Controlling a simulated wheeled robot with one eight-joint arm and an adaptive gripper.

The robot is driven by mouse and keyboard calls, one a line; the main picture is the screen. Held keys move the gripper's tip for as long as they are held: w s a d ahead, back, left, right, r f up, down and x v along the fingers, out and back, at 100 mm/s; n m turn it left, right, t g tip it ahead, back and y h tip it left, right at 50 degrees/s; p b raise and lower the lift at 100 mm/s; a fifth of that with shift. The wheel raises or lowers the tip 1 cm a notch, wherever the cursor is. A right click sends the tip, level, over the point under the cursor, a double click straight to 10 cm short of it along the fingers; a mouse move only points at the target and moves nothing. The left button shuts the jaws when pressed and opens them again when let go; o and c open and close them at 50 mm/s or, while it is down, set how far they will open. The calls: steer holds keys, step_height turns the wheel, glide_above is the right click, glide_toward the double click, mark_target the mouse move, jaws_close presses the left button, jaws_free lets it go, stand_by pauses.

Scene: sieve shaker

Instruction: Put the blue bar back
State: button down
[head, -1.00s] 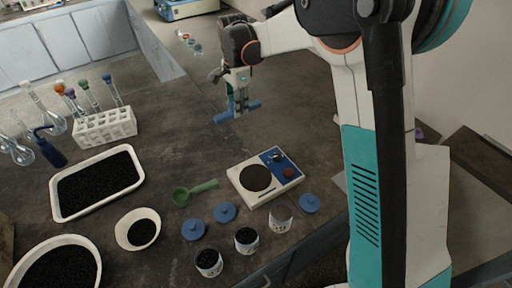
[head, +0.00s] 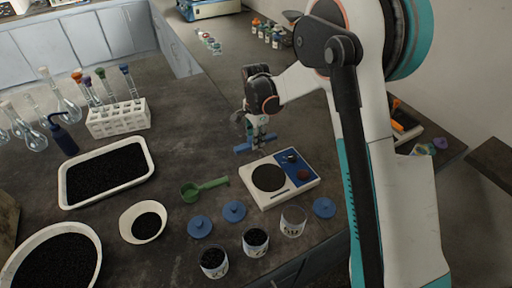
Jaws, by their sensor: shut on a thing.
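My gripper (head: 257,134) is shut on the blue bar (head: 243,147) and points down over the dark bench, just behind the white scale. The bar lies level across the fingers, with both ends sticking out. I cannot tell whether the bar touches the bench top. The sieve shaker (head: 207,8) may be the white and blue machine at the top of the view, which is cut off by the frame edge.
A scale (head: 311,179) stands in front of my gripper. A green scoop (head: 205,189), blue lids (head: 234,211) and jars (head: 255,241) stand nearer. A white tray (head: 150,160) of black grains and a tube rack (head: 118,118) are at left. Bench behind my gripper is mostly clear.

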steer(key=shift+f+b, duration=0.55)
steer(key=shift+f, duration=1.4)
steer(key=shift+f, duration=0.2)
steer(key=c, duration=1.4)
jaws_free()
steer(key=shift+r, duration=0.1)
